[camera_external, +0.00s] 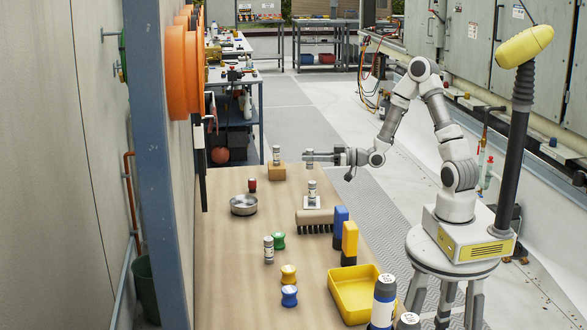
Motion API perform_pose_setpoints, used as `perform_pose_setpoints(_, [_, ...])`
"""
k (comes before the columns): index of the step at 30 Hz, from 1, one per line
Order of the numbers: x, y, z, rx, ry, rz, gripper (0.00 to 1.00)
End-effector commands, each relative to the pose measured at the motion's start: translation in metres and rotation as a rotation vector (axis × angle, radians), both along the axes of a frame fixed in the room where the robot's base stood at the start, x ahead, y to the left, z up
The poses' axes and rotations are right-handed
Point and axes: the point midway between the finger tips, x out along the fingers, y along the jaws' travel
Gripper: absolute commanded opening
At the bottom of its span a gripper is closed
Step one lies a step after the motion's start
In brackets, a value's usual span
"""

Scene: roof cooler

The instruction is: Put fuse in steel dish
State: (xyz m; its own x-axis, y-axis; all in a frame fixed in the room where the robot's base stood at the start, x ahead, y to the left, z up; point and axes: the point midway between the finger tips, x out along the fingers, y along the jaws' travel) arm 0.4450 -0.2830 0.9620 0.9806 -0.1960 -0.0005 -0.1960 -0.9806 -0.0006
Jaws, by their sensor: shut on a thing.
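My gripper (314,158) reaches left from my arm over the far end of the table and is shut on a small pale cylinder, which looks like the fuse (309,154). It holds the fuse upright above the tabletop. The steel dish (243,209) is a round, shallow metal bowl on the table, to the left of and nearer than my gripper. The dish looks empty.
A small red item (252,185) stands just behind the dish. A brush (314,221), blue block (340,222), yellow block (349,243), green spool (278,241) and yellow tray (345,310) are nearer. The tabletop (228,270) is clear at the near left.

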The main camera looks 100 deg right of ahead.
Motion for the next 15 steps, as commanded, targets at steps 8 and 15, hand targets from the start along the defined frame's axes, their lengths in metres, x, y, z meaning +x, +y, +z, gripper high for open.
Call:
perform_pose_setpoints(8, [0.026,0.014,-0.018,0.0,-0.001,0.0,0.0])
perform_pose_setpoints(15, [0.026,0.014,-0.045,0.004,0.001,-0.001,0.0])
